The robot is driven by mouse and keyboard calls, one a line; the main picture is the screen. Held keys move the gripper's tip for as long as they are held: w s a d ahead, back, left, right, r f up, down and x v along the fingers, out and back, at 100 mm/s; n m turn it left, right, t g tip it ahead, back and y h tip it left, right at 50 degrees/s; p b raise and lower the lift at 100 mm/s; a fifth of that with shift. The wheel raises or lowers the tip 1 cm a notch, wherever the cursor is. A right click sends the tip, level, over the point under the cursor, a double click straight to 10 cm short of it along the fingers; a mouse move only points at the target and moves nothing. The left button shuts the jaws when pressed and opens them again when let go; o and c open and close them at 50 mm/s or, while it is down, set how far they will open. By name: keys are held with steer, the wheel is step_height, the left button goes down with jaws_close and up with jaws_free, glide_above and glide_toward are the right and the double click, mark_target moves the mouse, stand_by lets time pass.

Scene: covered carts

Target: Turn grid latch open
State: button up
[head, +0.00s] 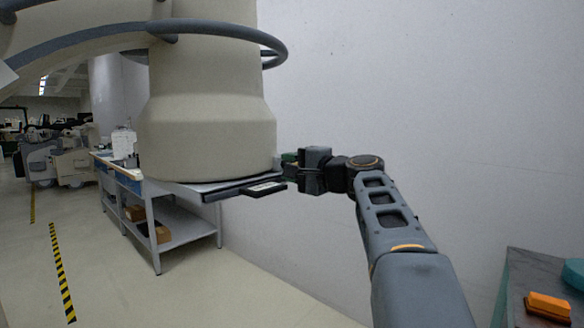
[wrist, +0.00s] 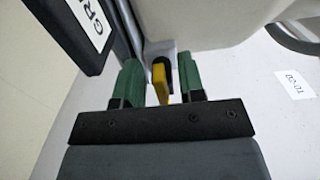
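The grid latch shows as a yellow handle (wrist: 160,80) with a dark end in the wrist view. My gripper (wrist: 161,82) has two green fingers, one on each side of the yellow handle, with gaps on both sides, so it is open and not clamped on it. In the head view my gripper (head: 289,159) is beside the base of the large beige column, at its right edge. The latch cannot be made out there. A dark plate with a white label (wrist: 91,22), partly reading "GR", is at the upper left of the wrist view.
The large beige column (head: 208,120) rises just left of my gripper. A dark tray with a label (head: 263,189) juts out below it. A pale wall (head: 430,90) is behind my arm. An orange block (head: 548,305) sits on a dark surface at lower right. Floor at lower left is clear.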

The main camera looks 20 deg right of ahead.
steer(key=v, duration=1.3)
steer(key=shift+s+d, duration=0.2)
steer(key=shift+s, duration=0.2)
